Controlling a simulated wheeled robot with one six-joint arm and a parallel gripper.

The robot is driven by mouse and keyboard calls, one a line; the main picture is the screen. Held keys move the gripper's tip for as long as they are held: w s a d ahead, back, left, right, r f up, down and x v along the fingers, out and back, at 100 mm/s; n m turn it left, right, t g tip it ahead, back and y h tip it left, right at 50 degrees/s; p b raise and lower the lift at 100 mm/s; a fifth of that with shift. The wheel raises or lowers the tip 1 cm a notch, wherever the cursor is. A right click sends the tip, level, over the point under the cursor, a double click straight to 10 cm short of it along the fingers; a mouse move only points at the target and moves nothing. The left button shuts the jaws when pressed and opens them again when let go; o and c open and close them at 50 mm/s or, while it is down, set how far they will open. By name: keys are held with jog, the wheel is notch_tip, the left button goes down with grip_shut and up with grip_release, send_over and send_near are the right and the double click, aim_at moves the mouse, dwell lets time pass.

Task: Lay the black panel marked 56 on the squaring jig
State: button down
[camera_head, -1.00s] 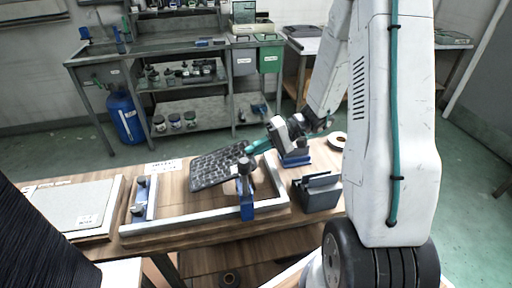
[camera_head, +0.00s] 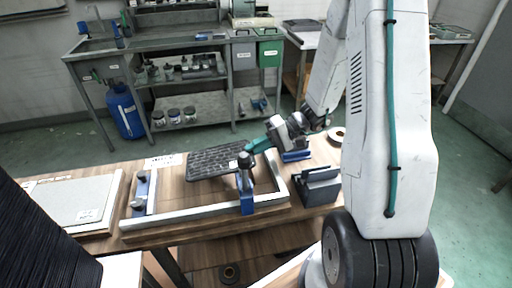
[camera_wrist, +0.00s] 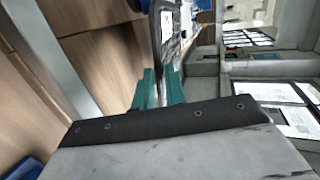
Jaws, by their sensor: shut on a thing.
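The black panel (camera_head: 212,163), dark with a grid-like pattern, is held by its right edge in my gripper (camera_head: 252,148). The teal fingers are shut on it. It hangs over the back part of the squaring jig (camera_head: 205,214), a metal frame with blue clamps on the wooden table, and appears above the surface, slightly tilted. I cannot read a number on it. In the wrist view my teal fingers (camera_wrist: 160,88) grip the panel (camera_wrist: 166,32), seen nearly edge-on with a white label. A blue clamp (camera_head: 246,190) hides part of the panel's near right side.
A grey slab (camera_head: 70,200) lies on the table left of the jig. A grey slotted holder (camera_head: 318,187) and a tape roll (camera_head: 337,134) are at the right. A bench with bins (camera_head: 270,54) stands behind, across a floor gap.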

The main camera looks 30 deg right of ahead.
jog(key=shift+f, duration=0.75)
dwell(0.4)
dwell(0.4)
jog(key=c, duration=1.3)
grip_release()
jog(key=shift+r, duration=0.1)
jog(key=v, duration=0.7)
jog(key=shift+s+d+r, duration=0.1)
jog(key=shift+d+r, duration=0.05)
jog(key=shift+d, duration=0.15)
